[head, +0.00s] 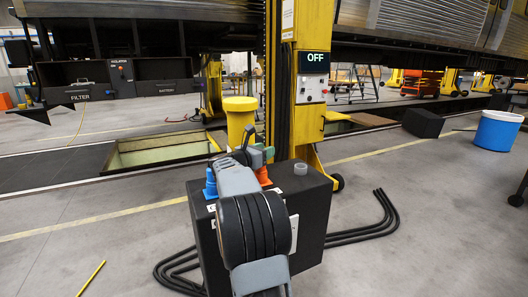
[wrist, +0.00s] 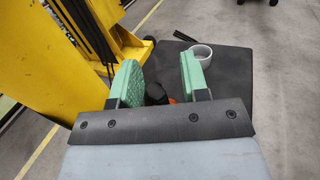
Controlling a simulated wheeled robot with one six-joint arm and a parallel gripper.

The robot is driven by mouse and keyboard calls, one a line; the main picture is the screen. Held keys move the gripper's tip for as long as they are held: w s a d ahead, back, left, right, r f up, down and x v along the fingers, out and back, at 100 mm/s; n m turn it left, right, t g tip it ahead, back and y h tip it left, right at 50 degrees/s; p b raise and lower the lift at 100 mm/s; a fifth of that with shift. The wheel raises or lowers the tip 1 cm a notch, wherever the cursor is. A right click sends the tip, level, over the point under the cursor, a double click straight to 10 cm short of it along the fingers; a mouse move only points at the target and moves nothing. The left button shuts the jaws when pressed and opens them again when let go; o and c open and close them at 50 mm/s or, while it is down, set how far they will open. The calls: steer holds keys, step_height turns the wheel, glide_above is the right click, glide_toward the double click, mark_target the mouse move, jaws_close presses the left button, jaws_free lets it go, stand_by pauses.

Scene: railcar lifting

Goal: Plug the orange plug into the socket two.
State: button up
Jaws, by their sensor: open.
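The orange plug (head: 263,176) stands on top of the black box (head: 312,184), just right of my arm. My gripper (head: 258,157) is above and close to it. In the wrist view my gripper (wrist: 160,76) has its two green finger pads apart. A dark part and a bit of the orange plug (wrist: 172,100) show low between the pads, mostly hidden by the gripper's dark bar. I cannot tell whether a pad touches it. No socket can be read as number two; my arm hides part of the box.
Blue plugs (head: 210,184) stand on the box's left end. A grey ring (head: 300,169) lies right of the orange plug. The yellow lifting column (head: 311,124) rises directly behind the box. Black cables (head: 352,234) lie on the floor around it.

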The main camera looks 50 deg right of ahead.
steer(key=shift+a, duration=0.1)
steer(key=a+b, duration=0.1)
steer(key=a, duration=1.2)
steer(key=shift+a, duration=0.35)
